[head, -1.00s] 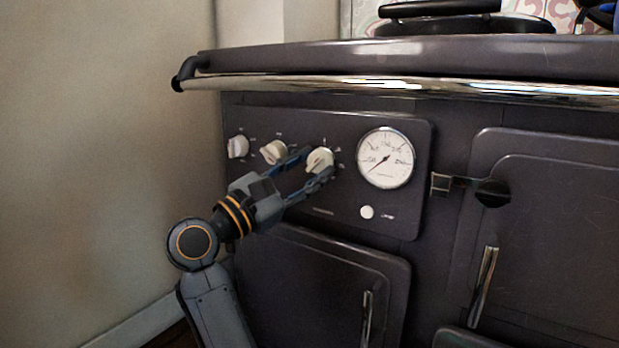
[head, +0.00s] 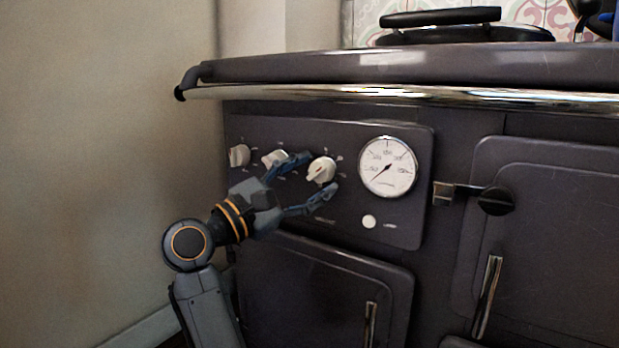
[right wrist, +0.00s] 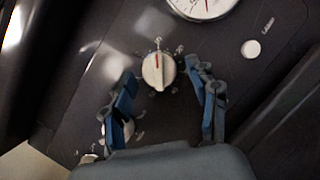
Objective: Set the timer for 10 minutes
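The stove's dark control panel (head: 340,215) carries a row of three cream knobs. The rightmost knob (head: 321,170), beside the gauge, also shows in the right wrist view (right wrist: 158,72), with a red pointer line toward the top of that picture. Which knob is the timer, and its exact setting, I cannot read. My right gripper (head: 321,172) is open, its fingers spread on either side of the rightmost knob with gaps visible in the right wrist view (right wrist: 160,80). A finger partly hides the middle knob (head: 270,158). The left knob (head: 239,155) is clear. My left gripper is not in view.
A round white gauge (head: 387,167) and a small white button (head: 369,222) sit right of the knobs. A chrome rail (head: 400,94) runs above the panel. Oven doors (head: 550,230) with upright handles are below and right. A wall stands at left.

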